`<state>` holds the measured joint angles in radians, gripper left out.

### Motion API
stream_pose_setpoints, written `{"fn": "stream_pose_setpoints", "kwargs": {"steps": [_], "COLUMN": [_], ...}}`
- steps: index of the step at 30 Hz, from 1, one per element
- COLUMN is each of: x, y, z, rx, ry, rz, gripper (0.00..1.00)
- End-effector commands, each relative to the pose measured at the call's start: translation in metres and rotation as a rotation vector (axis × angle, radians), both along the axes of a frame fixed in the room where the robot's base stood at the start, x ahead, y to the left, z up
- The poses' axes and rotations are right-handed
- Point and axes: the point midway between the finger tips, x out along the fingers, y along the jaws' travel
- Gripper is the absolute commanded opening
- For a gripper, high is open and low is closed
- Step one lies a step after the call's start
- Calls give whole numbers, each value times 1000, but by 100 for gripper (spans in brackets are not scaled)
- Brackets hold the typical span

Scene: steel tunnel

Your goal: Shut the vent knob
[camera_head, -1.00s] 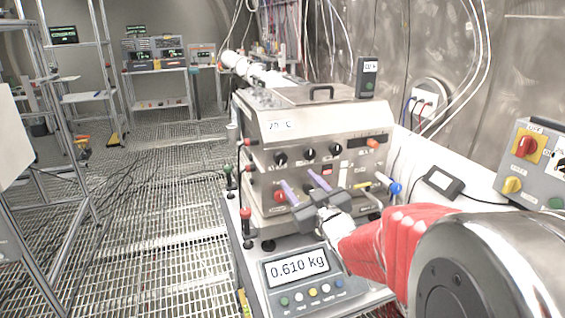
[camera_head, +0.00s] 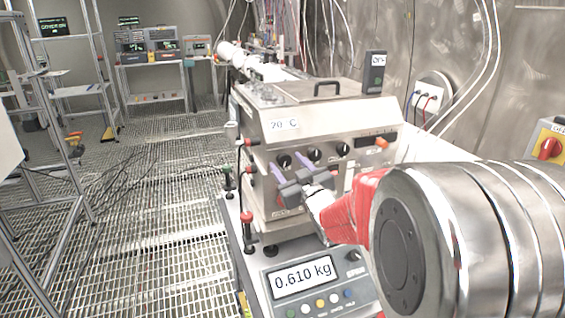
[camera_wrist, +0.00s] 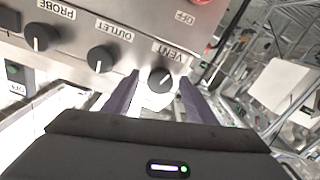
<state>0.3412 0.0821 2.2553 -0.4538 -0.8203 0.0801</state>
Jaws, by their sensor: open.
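The vent knob (camera_wrist: 159,80) is a round black knob with a white pointer line on the steel panel, with an upside-down VENT label beside it in the wrist view. Its pointer slants toward the upper right there, unlike the neighbouring pointers. In the head view the vent knob (camera_head: 283,161) is the leftmost of the black knobs. My gripper (camera_wrist: 160,77) is open, its two purple fingers on either side of the knob in the picture. In the head view my gripper (camera_head: 291,163) is at the panel front. I cannot tell whether the fingers touch the knob.
The outlet knob (camera_wrist: 101,58) and probe knob (camera_wrist: 41,37) sit in the same row. A red button (camera_wrist: 204,18) is near the OFF label. A scale (camera_head: 310,283) reading 0.610 kg stands below the panel. The grated floor (camera_head: 150,220) at left is open.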

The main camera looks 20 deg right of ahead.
Motion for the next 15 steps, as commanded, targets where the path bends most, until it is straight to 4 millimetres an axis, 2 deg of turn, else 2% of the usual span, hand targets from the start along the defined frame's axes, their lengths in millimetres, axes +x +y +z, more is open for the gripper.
{"fn": "stream_pose_setpoints", "kwargs": {"steps": [11,15], "x": [3,3], "y": [4,5], "z": [0,0], "rx": [0,0], "ry": [1,0], "rz": [7,8], "gripper": [50,40]}}
